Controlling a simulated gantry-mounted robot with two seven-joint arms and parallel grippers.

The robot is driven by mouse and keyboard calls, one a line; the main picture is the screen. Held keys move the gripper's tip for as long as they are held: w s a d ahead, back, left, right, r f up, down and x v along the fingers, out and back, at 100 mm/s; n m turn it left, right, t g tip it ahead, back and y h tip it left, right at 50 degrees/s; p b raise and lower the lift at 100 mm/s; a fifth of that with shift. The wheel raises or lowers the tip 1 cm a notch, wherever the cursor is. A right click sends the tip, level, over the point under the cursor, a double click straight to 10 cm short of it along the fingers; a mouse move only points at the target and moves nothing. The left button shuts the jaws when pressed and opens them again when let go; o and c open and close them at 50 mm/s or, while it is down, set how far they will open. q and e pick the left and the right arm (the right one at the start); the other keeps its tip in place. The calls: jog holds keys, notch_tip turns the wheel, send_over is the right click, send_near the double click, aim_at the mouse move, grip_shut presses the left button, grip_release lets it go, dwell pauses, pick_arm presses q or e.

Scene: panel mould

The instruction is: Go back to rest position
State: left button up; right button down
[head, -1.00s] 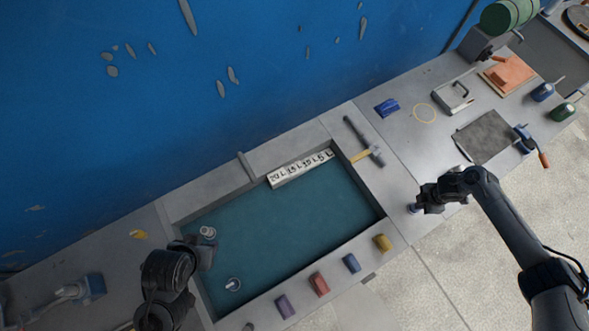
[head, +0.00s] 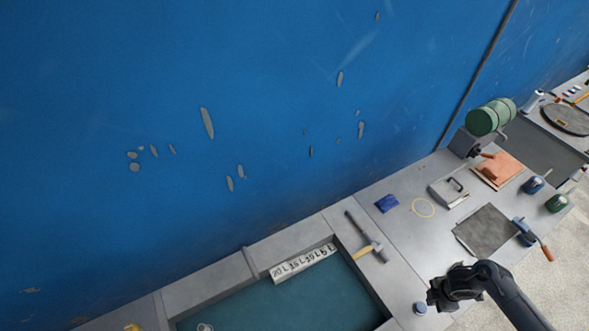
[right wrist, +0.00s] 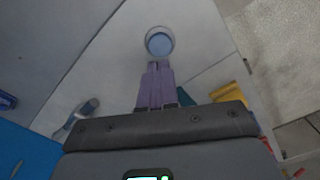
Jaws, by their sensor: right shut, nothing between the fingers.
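My right gripper (head: 432,304) is over the grey bench at the lower right of the head view. In the right wrist view its two purple-grey fingers (right wrist: 157,68) are together with nothing between them. A small round blue-topped piece (right wrist: 159,42) stands on the bench just beyond the fingertips. It also shows beside the gripper in the head view (head: 420,308), apart from the fingers as far as I can tell. My left gripper is outside the head view.
The teal-floored mould (head: 270,305) holds a white marked strip (head: 304,263). A hammer (head: 366,238) lies at its right edge. Right of it are a blue block (head: 387,203), a grey plate (head: 485,230) and a green drum (head: 490,117). A blue wall (head: 260,70) stands behind.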

jog(key=a+r+m+t+y+p, duration=0.1)
jog(key=a+r+m+t+p, duration=0.25)
jog(key=a, duration=1.95)
jog(key=s+a+r+m+t, duration=0.15)
jog(key=a+r+m, duration=0.25)
jog(key=r, duration=0.5)
jog(key=s+d+r+m+g, duration=0.1)
jog(key=s+d+r+m, duration=0.2)
jog(key=s+r+m, duration=0.5)
notch_tip(320, 180, up, 4)
jog(key=shift+s+f+h, duration=0.2)
jog(key=shift+s+h, duration=0.2)
jog(key=shift+s, duration=0.7)
